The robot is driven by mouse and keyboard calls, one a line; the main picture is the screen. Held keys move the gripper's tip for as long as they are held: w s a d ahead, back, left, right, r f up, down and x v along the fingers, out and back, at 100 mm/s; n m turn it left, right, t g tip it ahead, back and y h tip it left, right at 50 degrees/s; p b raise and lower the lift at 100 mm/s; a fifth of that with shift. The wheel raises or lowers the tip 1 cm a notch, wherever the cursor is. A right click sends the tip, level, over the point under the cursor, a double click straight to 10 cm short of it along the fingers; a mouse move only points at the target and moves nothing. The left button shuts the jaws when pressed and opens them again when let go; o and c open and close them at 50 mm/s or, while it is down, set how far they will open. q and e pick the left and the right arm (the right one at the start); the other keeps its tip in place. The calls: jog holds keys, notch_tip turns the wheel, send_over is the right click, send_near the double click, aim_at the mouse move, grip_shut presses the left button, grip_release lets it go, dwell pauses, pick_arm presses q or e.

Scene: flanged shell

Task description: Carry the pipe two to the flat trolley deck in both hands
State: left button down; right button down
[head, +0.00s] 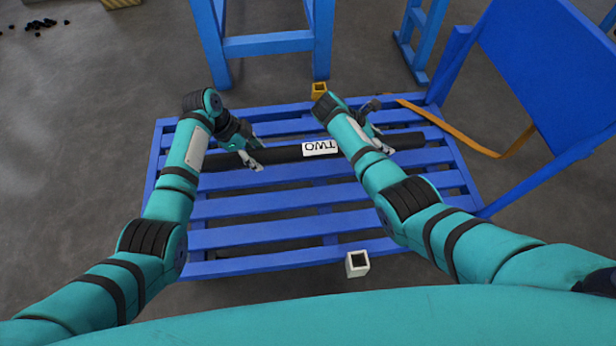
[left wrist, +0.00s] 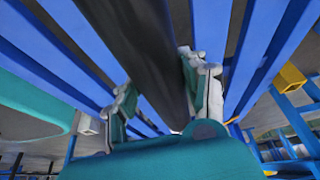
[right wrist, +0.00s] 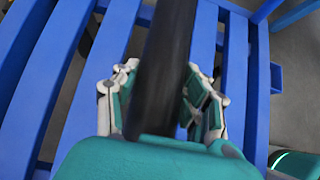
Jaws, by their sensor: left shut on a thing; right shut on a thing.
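The pipe two (head: 285,154) is a long black pipe with a white label reading TWO, upside down in the head view. It lies across the blue slatted deck (head: 265,230), toward its far side; whether it touches the slats I cannot tell. My left gripper (head: 254,160) is shut on the pipe left of the label. In the left wrist view the pipe (left wrist: 150,50) runs between its fingers. My right gripper (head: 384,146) is shut on the pipe right of the label, partly hidden by my arm. In the right wrist view the pipe (right wrist: 165,70) passes between its fingers.
A blue upright panel (head: 545,60) stands at the right, with an orange strap (head: 465,145) by it. A blue frame (head: 268,45) stands behind the deck. A yellow square tube end (head: 319,90) and a white one (head: 357,264) stand at the deck's edges. The near slats are clear.

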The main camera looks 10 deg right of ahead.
pick_arm(q)
jog(key=shift+w+f, duration=0.1)
jog(key=shift+f, duration=0.35)
pick_arm(e)
jog(key=shift+w+f, duration=0.1)
jog(key=shift+f, duration=0.4)
pick_arm(q)
jog(key=shift+f+b, duration=0.1)
jog(key=shift+b, duration=0.2)
pick_arm(e)
jog(key=shift+f, duration=0.1)
